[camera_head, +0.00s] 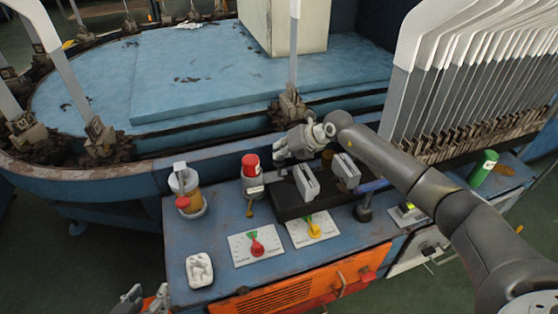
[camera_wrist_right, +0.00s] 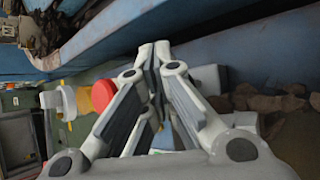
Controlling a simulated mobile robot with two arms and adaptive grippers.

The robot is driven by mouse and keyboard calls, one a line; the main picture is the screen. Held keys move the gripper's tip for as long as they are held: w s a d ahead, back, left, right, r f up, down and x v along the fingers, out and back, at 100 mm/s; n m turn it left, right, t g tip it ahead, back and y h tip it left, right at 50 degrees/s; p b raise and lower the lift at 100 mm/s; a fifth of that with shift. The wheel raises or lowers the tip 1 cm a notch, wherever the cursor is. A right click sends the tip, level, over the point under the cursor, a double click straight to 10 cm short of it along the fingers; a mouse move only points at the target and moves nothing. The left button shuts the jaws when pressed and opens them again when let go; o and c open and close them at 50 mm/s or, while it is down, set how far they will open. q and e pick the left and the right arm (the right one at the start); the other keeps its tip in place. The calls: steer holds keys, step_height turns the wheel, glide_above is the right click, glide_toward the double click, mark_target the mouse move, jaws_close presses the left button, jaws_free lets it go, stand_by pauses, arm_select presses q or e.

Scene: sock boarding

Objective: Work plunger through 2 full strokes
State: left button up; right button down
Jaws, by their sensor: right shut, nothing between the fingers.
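A red-capped grey fitting (camera_head: 250,168) with a small brass piece stands upright on the blue bench top. A jar of amber liquid (camera_head: 187,187) with a grey top and a red knob stands to its left. I cannot tell for sure which one carries the plunger. My right gripper (camera_head: 283,148) is shut and empty, just right of the red cap and apart from it. In the right wrist view its fingertips (camera_wrist_right: 154,52) meet, with a red part (camera_wrist_right: 103,95) beyond them to the left. My left gripper (camera_head: 144,300) is cut off at the bottom edge; its opening is unclear.
A black block with grey plates (camera_head: 307,182) sits right of the red-capped fitting. Two dial cards (camera_head: 254,245) and a white tray (camera_head: 199,270) lie in front. A green cylinder (camera_head: 483,168) stands far right. A blue oval table (camera_head: 90,85) with upright boards lies behind.

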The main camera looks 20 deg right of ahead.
arm_select(q)
steer(key=shift+w+d+r, duration=0.15)
steer(key=shift+w, duration=0.05)
arm_select(e)
steer(key=shift+f, duration=0.4)
stand_by(0.3)
arm_select(q)
steer(key=shift+w+d+r+t+b, duration=0.2)
steer(key=shift+w+r+t, duration=0.3)
steer(key=shift+r, duration=0.05)
steer(key=shift+w+d+r+t+b, duration=0.15)
steer(key=shift+w+d+r+t, duration=0.05)
steer(key=shift+w+r+t, duration=0.3)
arm_select(e)
steer(key=shift+s+f, duration=0.1)
steer(key=shift+f, duration=0.65)
stand_by(0.6)
arm_select(q)
steer(key=shift+s, duration=0.1)
